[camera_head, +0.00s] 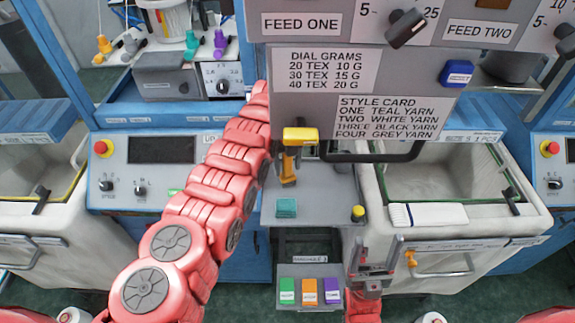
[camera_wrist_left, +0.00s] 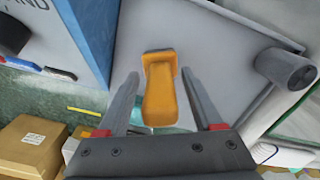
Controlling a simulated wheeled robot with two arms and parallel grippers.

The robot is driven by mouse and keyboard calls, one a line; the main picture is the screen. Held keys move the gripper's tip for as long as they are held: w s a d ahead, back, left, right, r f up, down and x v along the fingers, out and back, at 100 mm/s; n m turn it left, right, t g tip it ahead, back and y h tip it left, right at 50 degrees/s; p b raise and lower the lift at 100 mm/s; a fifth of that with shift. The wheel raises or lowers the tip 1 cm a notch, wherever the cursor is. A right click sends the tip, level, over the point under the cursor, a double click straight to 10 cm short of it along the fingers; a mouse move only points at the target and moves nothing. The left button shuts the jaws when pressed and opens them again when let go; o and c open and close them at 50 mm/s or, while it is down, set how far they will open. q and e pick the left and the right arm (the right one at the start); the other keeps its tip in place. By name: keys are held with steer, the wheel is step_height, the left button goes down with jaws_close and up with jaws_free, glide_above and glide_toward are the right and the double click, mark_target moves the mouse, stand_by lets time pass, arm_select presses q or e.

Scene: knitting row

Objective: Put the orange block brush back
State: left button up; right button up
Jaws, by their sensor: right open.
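The orange block brush (camera_wrist_left: 160,92) lies on a grey surface in the left wrist view. My left gripper (camera_wrist_left: 159,74) is open around it, one finger on each side, with gaps between fingers and brush. In the head view my red left arm reaches up to the sign panel, and I cannot make out its gripper there. An orange-yellow piece (camera_head: 288,168) shows just below the panel; I cannot tell if it is the same brush. My right gripper (camera_head: 379,250) is open and empty at the lower right. A small tray (camera_head: 310,271) carries green, orange and purple labels.
The grey sign panel (camera_head: 258,108) hangs over the middle. A teal block (camera_head: 286,207) and a yellow knob (camera_head: 358,213) are on the shelf below. A white bin (camera_head: 530,218) stands right. In the left wrist view a cardboard box (camera_wrist_left: 32,146) is at lower left.

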arm_select(q)
steer(key=shift+r+p, duration=0.45)
steer(key=shift+r, duration=0.1)
step_height(320, 180, up, 11)
steer(key=shift+r+p, duration=0.1)
steer(key=shift+p, duration=0.65)
